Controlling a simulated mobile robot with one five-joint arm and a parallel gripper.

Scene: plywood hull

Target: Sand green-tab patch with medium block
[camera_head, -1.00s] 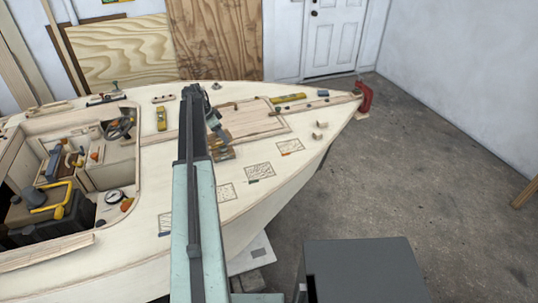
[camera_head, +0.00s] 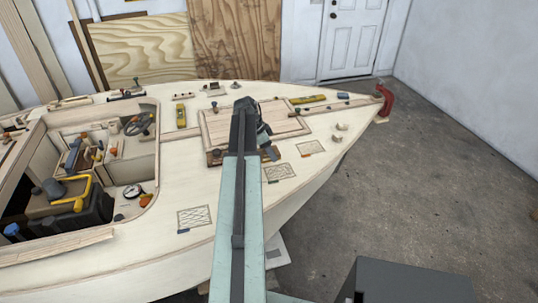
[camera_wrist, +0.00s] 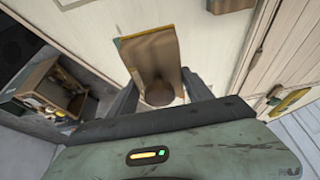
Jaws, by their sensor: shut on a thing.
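My gripper (camera_wrist: 160,86) is shut on a brown block (camera_wrist: 152,52) with a yellow edge and a dark round knob between the fingers. Its grade cannot be read. In the head view, my gripper (camera_head: 266,141) is over the foredeck, beside the wooden panel; my arm partly hides it and the block. The green-tab patch (camera_head: 279,173) is a sketched rectangle on the pale deck, just below and right of my gripper. An orange-tab patch (camera_head: 310,148) lies farther right. A blue-tab patch (camera_head: 194,216) lies nearer, left of my arm.
A wooden holder (camera_head: 214,158) stands left of my arm, partly hidden. A yellow level (camera_head: 308,99), a yellow tool (camera_head: 181,116) and small cups (camera_head: 341,127) sit on deck. The open cockpit (camera_head: 95,165) holds a toolbox and gauge. Deck around the patches is clear.

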